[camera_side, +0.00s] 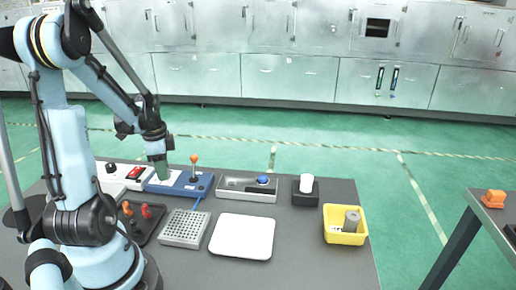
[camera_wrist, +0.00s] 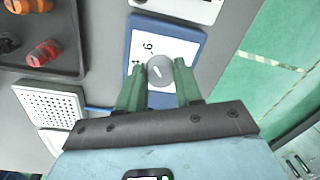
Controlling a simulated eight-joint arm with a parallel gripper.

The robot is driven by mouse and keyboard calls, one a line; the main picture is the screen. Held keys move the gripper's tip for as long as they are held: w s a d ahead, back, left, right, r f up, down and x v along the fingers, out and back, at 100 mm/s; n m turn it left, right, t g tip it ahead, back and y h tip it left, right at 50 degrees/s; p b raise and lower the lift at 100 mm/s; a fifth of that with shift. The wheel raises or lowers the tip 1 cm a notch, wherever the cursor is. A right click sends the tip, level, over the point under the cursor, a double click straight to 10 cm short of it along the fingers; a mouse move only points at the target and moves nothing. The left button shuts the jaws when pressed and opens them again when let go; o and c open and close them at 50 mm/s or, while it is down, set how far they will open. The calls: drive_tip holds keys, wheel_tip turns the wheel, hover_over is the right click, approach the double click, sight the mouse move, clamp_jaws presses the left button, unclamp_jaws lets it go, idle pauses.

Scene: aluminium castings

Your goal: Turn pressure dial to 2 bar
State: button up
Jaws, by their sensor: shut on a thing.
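The pressure dial (camera_wrist: 160,71) is a round grey knob with a white pointer line, on a white scale plate (camera_wrist: 181,48) with black numbers, set in a blue panel (camera_wrist: 135,37). In the wrist view the green fingers of my gripper (camera_wrist: 159,82) stand on both sides of the knob, shut on it. Part of the scale is hidden by the knob and fingers. In the side view my gripper (camera_side: 161,172) points down onto the left part of the blue panel (camera_side: 201,186), and the knob is hidden there.
An orange-tipped lever (camera_side: 194,160) stands close to the right of my gripper.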

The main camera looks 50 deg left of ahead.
drive_tip(key=shift+n, duration=0.3)
drive_tip(key=n, duration=0.4)
drive_tip(key=shift+w+d+n, duration=0.1)
drive_tip(key=shift+n, duration=0.2)
drive_tip(key=n, duration=0.4)
drive_tip(key=shift+n, duration=0.3)
drive_tip(key=n, duration=0.5)
drive_tip(key=shift+w+g, duration=0.1)
drive_tip(key=shift+g, duration=0.2)
drive_tip(key=shift+n, duration=2.5)
drive_tip(key=o, duration=1)
drive_tip(key=shift+o, duration=0.2)
drive_tip(key=shift+r, duration=0.15)
